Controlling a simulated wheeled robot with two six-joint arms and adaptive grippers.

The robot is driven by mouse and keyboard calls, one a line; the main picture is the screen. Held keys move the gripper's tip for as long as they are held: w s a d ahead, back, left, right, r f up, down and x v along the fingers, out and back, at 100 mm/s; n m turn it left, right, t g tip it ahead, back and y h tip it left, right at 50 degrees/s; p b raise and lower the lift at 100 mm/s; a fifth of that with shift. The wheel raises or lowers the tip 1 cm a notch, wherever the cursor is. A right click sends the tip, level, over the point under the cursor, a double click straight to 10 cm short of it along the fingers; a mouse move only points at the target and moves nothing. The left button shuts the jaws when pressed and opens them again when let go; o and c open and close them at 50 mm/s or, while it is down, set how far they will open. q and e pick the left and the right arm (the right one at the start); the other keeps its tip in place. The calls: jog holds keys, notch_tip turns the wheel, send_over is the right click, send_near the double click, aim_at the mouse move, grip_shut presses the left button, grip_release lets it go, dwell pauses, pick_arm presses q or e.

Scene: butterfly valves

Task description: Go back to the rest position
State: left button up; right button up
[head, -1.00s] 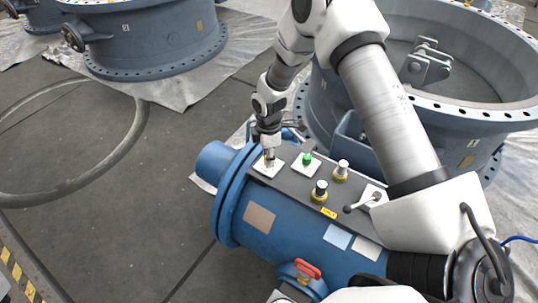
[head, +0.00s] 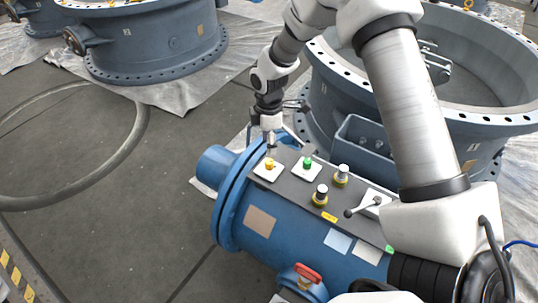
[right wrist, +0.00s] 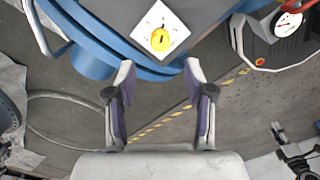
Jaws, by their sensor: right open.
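My right gripper (head: 270,141) is above the left end of the control panel on the blue cylindrical body (head: 300,235). In the right wrist view the gripper (right wrist: 160,105) is open and empty, its two fingers apart. A yellow knob (head: 269,164) on a white plate sits just below it; the knob also shows in the right wrist view (right wrist: 160,40), beyond the fingertips and apart from them. My left gripper is not in view.
A red-handled valve (head: 307,273) is below. Large grey-blue valve bodies (head: 155,45) stand behind. Open floor lies to the left.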

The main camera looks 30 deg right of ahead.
jog(key=shift+r, duration=2)
